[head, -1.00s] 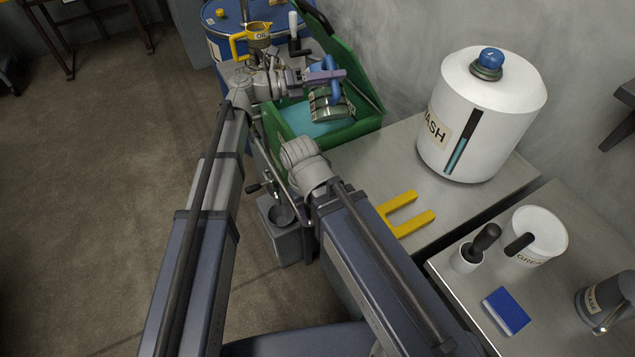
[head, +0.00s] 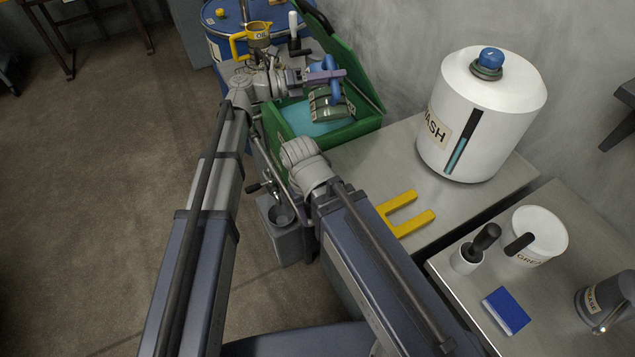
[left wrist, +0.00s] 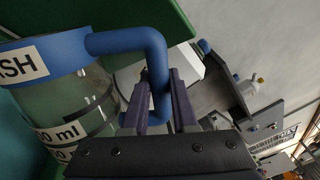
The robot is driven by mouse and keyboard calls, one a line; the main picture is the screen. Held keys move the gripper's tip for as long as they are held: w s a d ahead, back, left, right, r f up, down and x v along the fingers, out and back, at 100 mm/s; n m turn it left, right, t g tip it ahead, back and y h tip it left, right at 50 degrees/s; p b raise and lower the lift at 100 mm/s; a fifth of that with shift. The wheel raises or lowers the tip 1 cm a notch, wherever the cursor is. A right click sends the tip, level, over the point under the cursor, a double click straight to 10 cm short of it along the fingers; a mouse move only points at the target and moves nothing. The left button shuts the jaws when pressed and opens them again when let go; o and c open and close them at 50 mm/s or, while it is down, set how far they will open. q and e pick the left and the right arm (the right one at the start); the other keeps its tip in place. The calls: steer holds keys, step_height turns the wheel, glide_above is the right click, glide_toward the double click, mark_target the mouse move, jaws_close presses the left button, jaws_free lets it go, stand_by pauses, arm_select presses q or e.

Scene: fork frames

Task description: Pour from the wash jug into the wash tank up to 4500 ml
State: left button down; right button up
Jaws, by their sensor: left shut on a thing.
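The wash jug (head: 327,103) is a clear, greenish vessel with a blue rim and blue handle. It is over or inside the green open-lidded tank (head: 352,133), which holds teal liquid. My left gripper (head: 326,76) is shut on the jug's handle. In the left wrist view, the handle (left wrist: 157,70) passes between the two fingers (left wrist: 160,100), and the jug (left wrist: 75,105) shows part of its label and ml marks. I cannot tell its exact tilt, and no stream shows. My right arm ends below the green tank; its fingers are hidden.
A white container (head: 515,105) labelled WASH, with a teal-filled level strip, stands on the bench. A yellow fork-shaped piece (head: 407,213) lies before it. A grease pot (head: 540,228) and blue block (head: 506,311) are at right.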

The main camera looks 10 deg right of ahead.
arm_select(q)
steer(key=shift+w, duration=0.1)
stand_by(0.5)
steer(key=shift+w+a+n, duration=0.1)
steer(key=shift+w+n, duration=0.45)
steer(key=shift+n, duration=0.15)
steer(key=shift+w, duration=0.2)
stand_by(1.4)
steer(key=shift+w+f+n, duration=0.2)
steer(key=shift+w+n, duration=0.2)
steer(key=shift+n, duration=0.2)
steer(key=shift+w+a+r+n, duration=0.1)
steer(key=shift+w+n, duration=0.5)
steer(key=shift+w, duration=0.2)
stand_by(3.5)
